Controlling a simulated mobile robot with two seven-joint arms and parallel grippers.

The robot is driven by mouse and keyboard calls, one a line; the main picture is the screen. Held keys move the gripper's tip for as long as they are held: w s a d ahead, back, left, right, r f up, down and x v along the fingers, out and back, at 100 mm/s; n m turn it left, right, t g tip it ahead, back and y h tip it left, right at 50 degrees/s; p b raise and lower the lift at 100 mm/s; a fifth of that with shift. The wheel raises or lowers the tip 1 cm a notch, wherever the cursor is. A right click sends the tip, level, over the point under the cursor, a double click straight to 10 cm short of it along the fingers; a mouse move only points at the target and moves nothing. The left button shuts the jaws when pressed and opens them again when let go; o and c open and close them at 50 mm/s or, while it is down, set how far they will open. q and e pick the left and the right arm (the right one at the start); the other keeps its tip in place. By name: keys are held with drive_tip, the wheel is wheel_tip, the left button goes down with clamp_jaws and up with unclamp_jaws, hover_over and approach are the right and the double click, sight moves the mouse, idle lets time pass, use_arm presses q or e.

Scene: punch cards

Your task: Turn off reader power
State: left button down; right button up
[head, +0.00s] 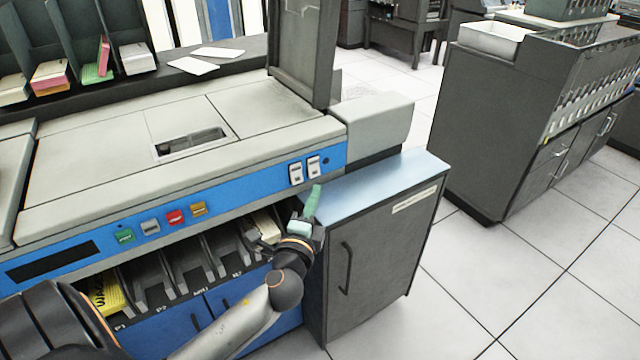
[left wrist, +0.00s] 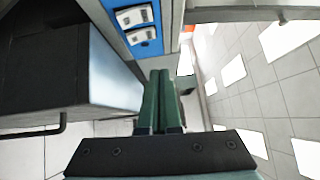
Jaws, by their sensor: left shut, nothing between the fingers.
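The card reader is a grey machine with a blue front strip (head: 226,186). Two white rocker switches (head: 303,171) sit at the right end of the strip, with a small dark round part beside them. The switches also show at the top of the left wrist view (left wrist: 137,24). My left gripper (head: 313,200) is shut and empty, its green fingers just below and in front of the switches. In the left wrist view the fingers (left wrist: 159,85) point toward the blue panel, apart from the switches as far as I can tell. My right gripper is not in view.
Coloured buttons (head: 173,217) sit on the strip's left part, above card pockets (head: 190,270). A grey cabinet with a light blue top (head: 390,180) stands close to my left gripper's right. Open tiled floor (head: 500,270) lies farther right.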

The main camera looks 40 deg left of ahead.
use_arm(q)
drive_tip(key=shift+r+v, duration=0.1)
drive_tip(key=shift+v, duration=0.7)
drive_tip(key=shift+r+v, duration=0.15)
drive_tip(key=shift+v, duration=0.65)
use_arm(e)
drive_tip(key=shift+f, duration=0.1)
use_arm(q)
drive_tip(key=s+d+f+n+g+h, duration=0.45)
drive_tip(key=s+d+f, duration=0.4)
drive_tip(key=f, duration=0.35)
drive_tip(key=s+d+f+n+g+h, duration=0.45)
drive_tip(key=s+d+f+n, duration=0.2)
drive_tip(key=d+f, duration=0.35)
wheel_tip(320, 180, up, 10)
drive_tip(key=s+a+n+t+p, duration=0.1)
drive_tip(key=s+a+p, duration=0.1)
drive_tip(key=p, duration=1.3)
drive_tip(key=shift+s+a, duration=0.35)
drive_tip(key=shift+a, duration=0.1)
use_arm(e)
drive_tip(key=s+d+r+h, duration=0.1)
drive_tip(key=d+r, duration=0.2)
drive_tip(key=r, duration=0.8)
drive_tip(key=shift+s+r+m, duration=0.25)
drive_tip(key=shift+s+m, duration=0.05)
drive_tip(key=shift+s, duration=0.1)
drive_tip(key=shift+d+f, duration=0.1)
